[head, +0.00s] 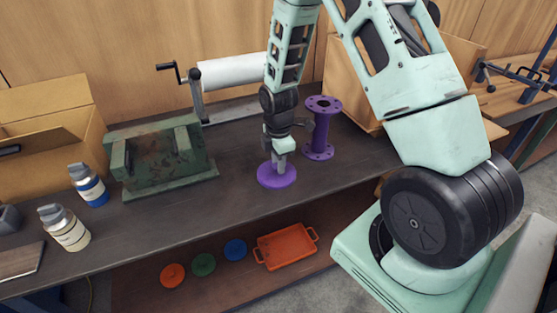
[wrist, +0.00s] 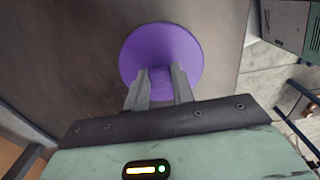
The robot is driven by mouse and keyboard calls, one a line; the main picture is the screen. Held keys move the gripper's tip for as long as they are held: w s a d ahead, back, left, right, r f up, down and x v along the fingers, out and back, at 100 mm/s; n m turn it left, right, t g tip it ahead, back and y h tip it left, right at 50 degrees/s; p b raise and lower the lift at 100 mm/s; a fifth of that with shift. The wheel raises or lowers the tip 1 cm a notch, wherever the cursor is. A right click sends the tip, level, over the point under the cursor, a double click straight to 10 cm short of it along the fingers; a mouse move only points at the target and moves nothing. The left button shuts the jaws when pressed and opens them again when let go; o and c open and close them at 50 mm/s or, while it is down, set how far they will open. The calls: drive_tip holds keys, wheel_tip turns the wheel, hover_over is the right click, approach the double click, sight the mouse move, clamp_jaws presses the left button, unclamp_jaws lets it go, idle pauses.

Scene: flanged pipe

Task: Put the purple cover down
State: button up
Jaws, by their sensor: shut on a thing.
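The purple cover (head: 277,177) is a flat round disc with a small grip on top. It is at the dark workbench top (head: 235,205); I cannot tell whether it touches the surface or is slightly above it. My gripper (head: 281,164) points down and is shut on the cover's grip. In the wrist view my gripper (wrist: 160,84) has its two fingers on either side of the grip, and the purple cover (wrist: 160,52) lies flat beyond them. A purple flanged pipe (head: 322,128) stands upright on the bench, right of the cover, its top open.
A green metal block (head: 160,158) stands left of the cover. A white roll (head: 235,72) with a crank is behind. Two bottles (head: 88,185) (head: 64,227) stand at the left. An orange tray (head: 286,247) and several coloured discs (head: 204,264) lie on the lower shelf.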

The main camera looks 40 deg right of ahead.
drive_tip(key=shift+f, duration=0.1)
drive_tip(key=shift+f, duration=0.1)
drive_tip(key=o, duration=1)
drive_tip(key=shift+c, duration=0.2)
